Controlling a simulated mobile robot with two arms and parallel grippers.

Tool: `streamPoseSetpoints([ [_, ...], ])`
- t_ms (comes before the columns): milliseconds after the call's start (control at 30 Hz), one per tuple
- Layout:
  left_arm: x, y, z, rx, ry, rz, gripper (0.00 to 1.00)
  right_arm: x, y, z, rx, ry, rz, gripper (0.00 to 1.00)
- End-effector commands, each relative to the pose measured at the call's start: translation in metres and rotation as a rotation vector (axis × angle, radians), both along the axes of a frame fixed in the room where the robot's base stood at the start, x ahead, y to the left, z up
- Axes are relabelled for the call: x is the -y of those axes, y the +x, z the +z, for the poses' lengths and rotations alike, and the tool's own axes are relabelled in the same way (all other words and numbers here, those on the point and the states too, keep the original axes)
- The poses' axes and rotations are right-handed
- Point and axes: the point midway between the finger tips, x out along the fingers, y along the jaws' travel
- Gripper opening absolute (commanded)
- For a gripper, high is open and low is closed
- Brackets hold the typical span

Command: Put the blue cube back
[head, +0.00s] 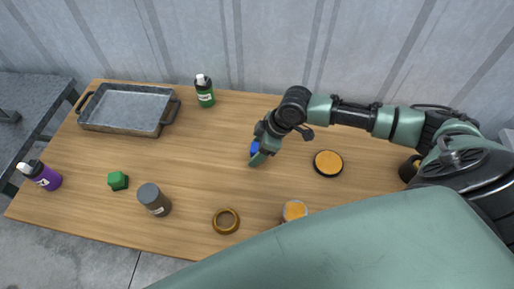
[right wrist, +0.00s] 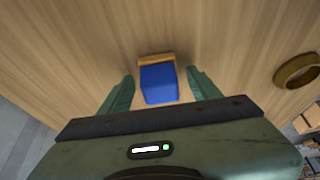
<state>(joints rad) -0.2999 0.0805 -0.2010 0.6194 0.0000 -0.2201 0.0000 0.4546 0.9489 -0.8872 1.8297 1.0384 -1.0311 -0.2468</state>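The blue cube (head: 254,148) is mostly hidden by my right gripper (head: 257,158) near the middle of the wooden table in the head view. In the right wrist view the cube (right wrist: 159,85) lies between the two green fingers of the right gripper (right wrist: 160,75), with a small gap on each side. The fingers look open around it, not pressed on it. A light-brown strip (right wrist: 155,59) shows at the far edge of the cube; I cannot tell what it is. My left gripper is not in view.
On the wooden table (head: 210,150) stand a metal tray (head: 127,128), a green bottle (head: 204,92), a purple bottle (head: 45,177), a green block (head: 118,180), a grey canister (head: 153,198), a brown ring (head: 226,220), a black-rimmed orange disc (head: 328,163) and an orange-topped jar (head: 294,211).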

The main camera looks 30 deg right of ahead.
Motion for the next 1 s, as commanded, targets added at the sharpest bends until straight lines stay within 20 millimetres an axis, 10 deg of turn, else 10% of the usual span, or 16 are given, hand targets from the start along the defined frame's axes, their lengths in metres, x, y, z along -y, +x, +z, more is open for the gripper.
streamPoseSetpoints([
  [267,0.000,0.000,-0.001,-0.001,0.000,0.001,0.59,0.002,-0.001,0.009,0.001,-0.001,0.001,0.63],
  [1000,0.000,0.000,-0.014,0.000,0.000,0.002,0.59,0.038,-0.029,0.113,0.000,-0.001,0.000,0.63],
])
